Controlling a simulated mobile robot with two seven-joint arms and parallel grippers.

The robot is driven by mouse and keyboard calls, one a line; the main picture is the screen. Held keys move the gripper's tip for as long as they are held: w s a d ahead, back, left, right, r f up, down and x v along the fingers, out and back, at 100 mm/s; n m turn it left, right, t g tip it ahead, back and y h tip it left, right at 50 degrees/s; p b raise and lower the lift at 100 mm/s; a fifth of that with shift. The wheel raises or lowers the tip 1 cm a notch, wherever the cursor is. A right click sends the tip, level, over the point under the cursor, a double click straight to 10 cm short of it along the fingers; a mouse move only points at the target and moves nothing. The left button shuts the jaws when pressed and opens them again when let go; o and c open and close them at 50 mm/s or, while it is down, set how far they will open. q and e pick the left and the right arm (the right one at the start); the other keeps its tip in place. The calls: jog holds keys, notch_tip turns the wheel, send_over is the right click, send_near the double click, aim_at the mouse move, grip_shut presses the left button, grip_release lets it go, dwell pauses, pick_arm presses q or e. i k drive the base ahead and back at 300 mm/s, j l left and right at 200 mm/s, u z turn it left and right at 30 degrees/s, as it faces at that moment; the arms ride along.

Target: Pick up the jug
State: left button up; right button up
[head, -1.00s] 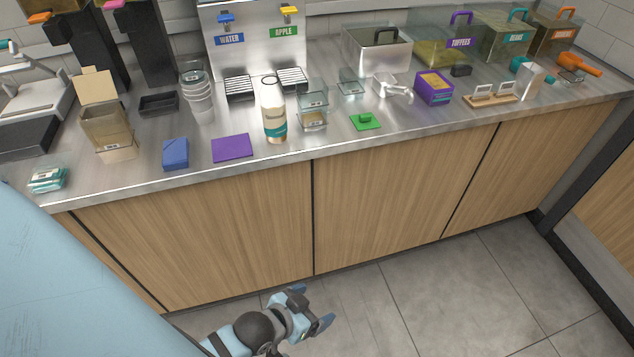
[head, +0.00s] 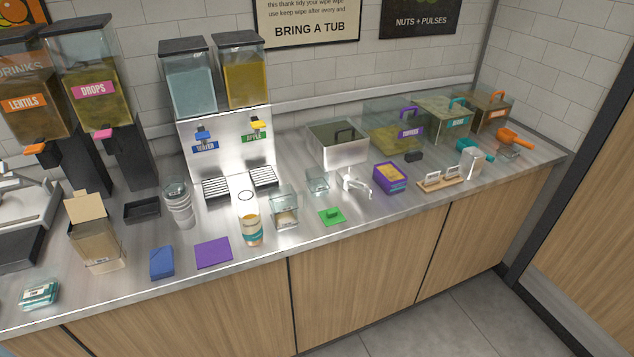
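A tall, pale vessel (head: 251,232) with a tan and teal lower part stands upright near the counter's front, left of the middle. It is the likeliest jug, but I cannot tell for certain. Its upper part is hard to separate from the bright counter, and a dark ring shows above it. A clear or silvery piece with a handle-like end (head: 354,183) lies farther right, its shape unclear. Neither of my grippers is in this view.
A purple mat (head: 213,252) and a blue block (head: 161,263) lie left of the vessel. A small glass container (head: 285,211) and a green pad (head: 332,216) are to its right. The drink dispenser (head: 225,142) stands behind. Open floor lies in front of the cabinets.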

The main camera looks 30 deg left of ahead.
aim_at(284, 211)
jog(key=l+u, duration=0.2)
jog(key=u, duration=0.75)
jog(key=i+l, duration=0.05)
